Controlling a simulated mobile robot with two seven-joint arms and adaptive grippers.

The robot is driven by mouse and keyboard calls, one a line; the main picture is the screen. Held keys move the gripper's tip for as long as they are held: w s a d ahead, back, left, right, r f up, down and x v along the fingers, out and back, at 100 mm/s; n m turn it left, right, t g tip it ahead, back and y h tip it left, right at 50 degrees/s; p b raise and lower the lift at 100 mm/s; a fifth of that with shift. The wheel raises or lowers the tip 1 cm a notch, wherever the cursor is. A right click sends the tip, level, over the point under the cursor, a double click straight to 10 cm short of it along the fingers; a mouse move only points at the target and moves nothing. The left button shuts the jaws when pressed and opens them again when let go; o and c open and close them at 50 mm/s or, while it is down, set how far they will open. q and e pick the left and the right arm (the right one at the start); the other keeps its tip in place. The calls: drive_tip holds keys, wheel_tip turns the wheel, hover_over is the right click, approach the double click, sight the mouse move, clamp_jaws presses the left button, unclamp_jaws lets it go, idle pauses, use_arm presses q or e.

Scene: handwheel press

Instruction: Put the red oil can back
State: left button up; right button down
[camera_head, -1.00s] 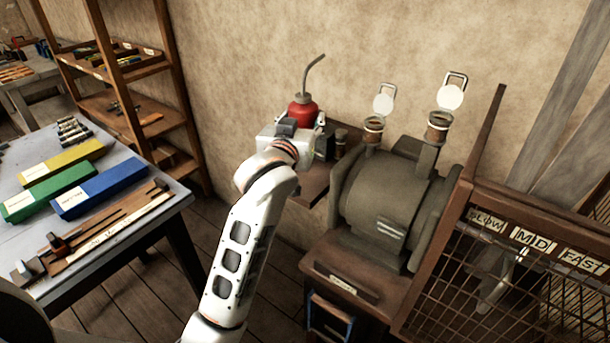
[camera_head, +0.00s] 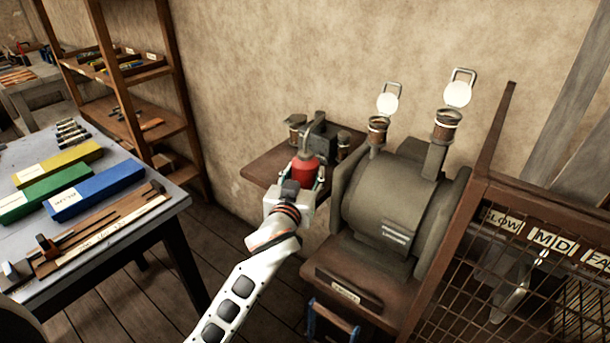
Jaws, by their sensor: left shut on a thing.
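The red oil can (camera_head: 304,172) with its grey bent spout is upright in my left gripper (camera_head: 303,182). The gripper is shut on the can's body, and its fingers show on both sides of it. The can is at the front edge of a small brown wall shelf (camera_head: 262,167). I cannot tell whether its base, hidden behind the gripper, touches anything. My right gripper is not in view.
A dark block-like device (camera_head: 336,140) and small capped cups stand on the shelf. The shelf's left part is bare. A large grey machine (camera_head: 388,205) stands close on the right, beside a mesh guard (camera_head: 535,270). A workbench (camera_head: 150,205) with coloured boxes is on the left.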

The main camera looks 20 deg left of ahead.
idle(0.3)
use_arm(q)
drive_tip(key=o, duration=1.3)
drive_tip(key=shift+r, duration=0.1)
drive_tip(key=s, duration=0.4)
drive_tip(key=s+r, duration=0.1)
drive_tip(key=s, duration=0.7)
drive_tip(key=shift+d+r, duration=0.15)
drive_tip(key=shift+d, duration=0.25)
